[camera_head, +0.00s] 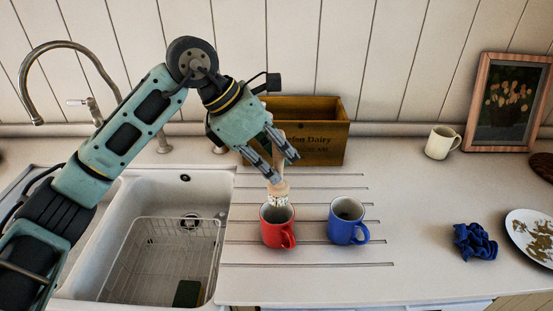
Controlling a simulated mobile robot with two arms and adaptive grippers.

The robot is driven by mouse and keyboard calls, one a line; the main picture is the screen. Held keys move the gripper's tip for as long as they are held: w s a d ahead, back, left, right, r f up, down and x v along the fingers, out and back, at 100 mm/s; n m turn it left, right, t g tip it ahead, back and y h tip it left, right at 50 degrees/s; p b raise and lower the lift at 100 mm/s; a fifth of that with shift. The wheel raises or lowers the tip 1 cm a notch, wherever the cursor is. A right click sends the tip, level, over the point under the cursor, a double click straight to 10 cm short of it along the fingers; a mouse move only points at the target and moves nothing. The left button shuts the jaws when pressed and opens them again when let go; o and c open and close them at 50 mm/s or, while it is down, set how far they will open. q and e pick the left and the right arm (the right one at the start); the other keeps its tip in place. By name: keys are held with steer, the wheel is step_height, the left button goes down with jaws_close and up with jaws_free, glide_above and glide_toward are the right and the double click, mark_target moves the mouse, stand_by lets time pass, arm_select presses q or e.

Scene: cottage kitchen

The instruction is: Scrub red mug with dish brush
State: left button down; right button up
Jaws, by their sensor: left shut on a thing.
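The red mug (276,234) stands upright on the grooved draining board, with its handle toward the front right. The dish brush (278,189) has a pale wooden handle and a light bristle head. It points down, with its head at the red mug's mouth; I cannot tell how far inside it reaches. My left gripper (277,164) is above the red mug and shut on the brush handle. My right gripper is not in view.
A blue mug (348,221) stands close to the right of the red mug. A wooden crate (318,131) is behind. The sink (117,202) with a wire rack (150,262) lies left. A cream mug (442,142), blue cloth (475,241) and dirty plate (515,226) are right.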

mark_target(277, 190)
arm_select(q)
steer(key=shift+f, duration=0.55)
steer(key=shift+f+b, duration=0.35)
steer(key=shift+b, duration=0.05)
step_height(277, 190, down, 4)
steer(key=shift+a+r+b, duration=0.15)
steer(key=shift+r+b, duration=0.05)
steer(key=shift+b, duration=1.05)
step_height(277, 190, down, 2)
steer(key=shift+f+b, duration=0.25)
steer(key=shift+b, duration=0.75)
step_height(277, 190, down, 4)
steer(key=b, duration=0.3)
steer(key=shift+r, duration=0.2)
steer(key=shift+f, duration=0.15)
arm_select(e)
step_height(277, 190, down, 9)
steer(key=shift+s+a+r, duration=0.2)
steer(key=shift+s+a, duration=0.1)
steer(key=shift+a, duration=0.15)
arm_select(q)
steer(key=shift+f+b, duration=0.5)
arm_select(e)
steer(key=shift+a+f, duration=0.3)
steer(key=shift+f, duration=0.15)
